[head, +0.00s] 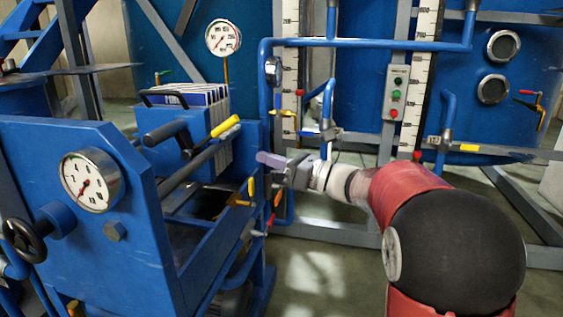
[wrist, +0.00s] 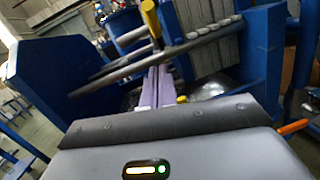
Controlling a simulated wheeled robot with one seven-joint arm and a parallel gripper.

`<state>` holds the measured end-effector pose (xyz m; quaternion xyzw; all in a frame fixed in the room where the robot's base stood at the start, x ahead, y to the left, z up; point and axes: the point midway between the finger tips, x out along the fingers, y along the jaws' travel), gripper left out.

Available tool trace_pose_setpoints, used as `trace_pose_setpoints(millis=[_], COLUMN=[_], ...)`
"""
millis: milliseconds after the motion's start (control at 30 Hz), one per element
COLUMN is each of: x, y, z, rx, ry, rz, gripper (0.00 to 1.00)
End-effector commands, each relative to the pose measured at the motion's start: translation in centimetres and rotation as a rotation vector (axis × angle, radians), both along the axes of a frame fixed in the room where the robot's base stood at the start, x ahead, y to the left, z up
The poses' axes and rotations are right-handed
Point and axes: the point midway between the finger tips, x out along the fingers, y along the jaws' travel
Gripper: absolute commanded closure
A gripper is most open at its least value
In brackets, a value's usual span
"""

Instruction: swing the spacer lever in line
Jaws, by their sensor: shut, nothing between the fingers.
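A lever with a yellow grip (head: 225,126), which looks like the spacer lever, sits at the near side of the blue press frame, beside its upper rail. It slants up to the right in the head view. In the wrist view its yellow grip (wrist: 152,20) stands just beyond my fingertips, with its dark lower end by the rail. My gripper (head: 264,159) is shut and empty, its pale purple fingers pointing left at the press, right of and below the yellow grip. The fingers also show in the wrist view (wrist: 157,84). I cannot tell whether they touch the lever or rail.
The blue press frame (head: 60,160) carries a gauge (head: 91,180), a handwheel (head: 24,240) and a stack of pale plates (head: 200,95). Small yellow and red valve handles (head: 247,190) lie just below my gripper. Blue pipes (head: 380,44) rise behind it. Floor (head: 320,275) is clear right of the press.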

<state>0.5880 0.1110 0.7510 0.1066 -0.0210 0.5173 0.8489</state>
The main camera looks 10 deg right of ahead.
Motion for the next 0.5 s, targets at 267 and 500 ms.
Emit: trace_pose_setpoints(millis=[267,500], x=[2.7,3.7], y=[5.1,6.2], z=[1.2,3.5], rx=[-0.002,-0.002], ry=[-0.004,-0.002], rz=[0.002,0.000], gripper=[1.00,1.00])
